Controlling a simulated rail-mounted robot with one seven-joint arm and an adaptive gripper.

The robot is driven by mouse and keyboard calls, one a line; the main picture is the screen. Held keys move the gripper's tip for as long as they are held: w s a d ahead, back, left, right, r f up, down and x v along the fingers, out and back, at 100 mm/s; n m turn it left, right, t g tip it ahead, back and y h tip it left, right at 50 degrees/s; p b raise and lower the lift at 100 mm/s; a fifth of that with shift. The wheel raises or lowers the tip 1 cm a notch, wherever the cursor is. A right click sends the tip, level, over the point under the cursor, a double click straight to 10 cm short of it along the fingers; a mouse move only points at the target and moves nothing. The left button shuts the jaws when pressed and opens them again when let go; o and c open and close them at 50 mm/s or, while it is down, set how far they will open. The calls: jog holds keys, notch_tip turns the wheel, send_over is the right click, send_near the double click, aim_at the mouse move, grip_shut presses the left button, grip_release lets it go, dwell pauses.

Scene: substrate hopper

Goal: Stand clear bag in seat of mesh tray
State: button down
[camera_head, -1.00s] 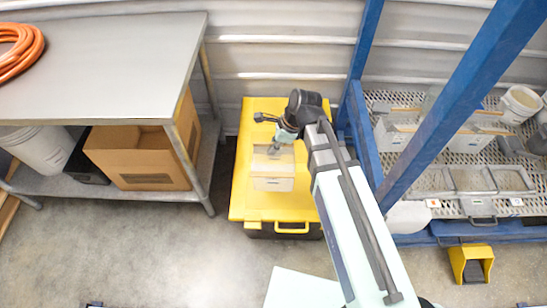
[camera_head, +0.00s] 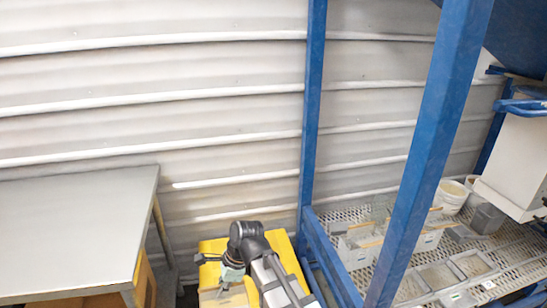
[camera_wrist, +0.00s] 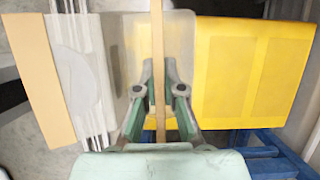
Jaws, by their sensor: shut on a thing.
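My gripper (camera_head: 233,284) is at the bottom of the head view, above the yellow case. In the wrist view my gripper (camera_wrist: 160,76) has its green fingers closed on the tan top strip of a clear bag (camera_wrist: 182,42). The bag's translucent sides show on both sides of the strip. Only the bag's upper part (camera_head: 224,297) shows in the head view, cut off by the frame's edge. The mesh tray (camera_head: 511,252) is to the right, inside the blue frame. Bags with tan tops (camera_head: 428,239) stand in it; its seat is not clear to me.
The yellow case (camera_head: 279,242) is under my arm. Shallow pans (camera_head: 438,277), a white bucket (camera_head: 451,196) and a grey container (camera_head: 487,218) occupy the tray. A metal table (camera_head: 75,225) is at left.

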aim_at(235, 289)
jog(key=shift+w+d+n+g, duration=0.15)
jog(key=shift+d+n+g, duration=0.3)
jog(key=shift+n, duration=0.45)
jog(key=n, duration=0.2)
jog(key=shift+d+f+n+g+h, duration=0.15)
jog(key=shift+d+n+g+h, duration=0.15)
jog(key=shift+d+g, duration=0.05)
jog(key=n, duration=0.1)
jog(key=d+n+g+h, duration=0.1)
jog(key=n, duration=0.1)
jog(key=d+n, duration=0.1)
jog(key=n, duration=0.1)
jog(key=shift+f+h, duration=0.2)
jog(key=shift+h, duration=0.1)
jog(key=w+d+r+n+h, duration=0.1)
jog(key=w+d+n+h, duration=0.1)
jog(key=d+n, duration=0.3)
jog(key=w+d+r+n+h, duration=0.1)
jog(key=d+n, duration=0.4)
jog(key=d, duration=0.9)
jog(key=w+d+r+n+t+h, duration=0.1)
jog(key=w+d+n, duration=0.3)
jog(key=d, duration=0.6)
jog(key=shift+w+r+n+h, duration=0.35)
jog(key=shift+r+n+h, duration=0.5)
jog(key=shift+n, duration=0.25)
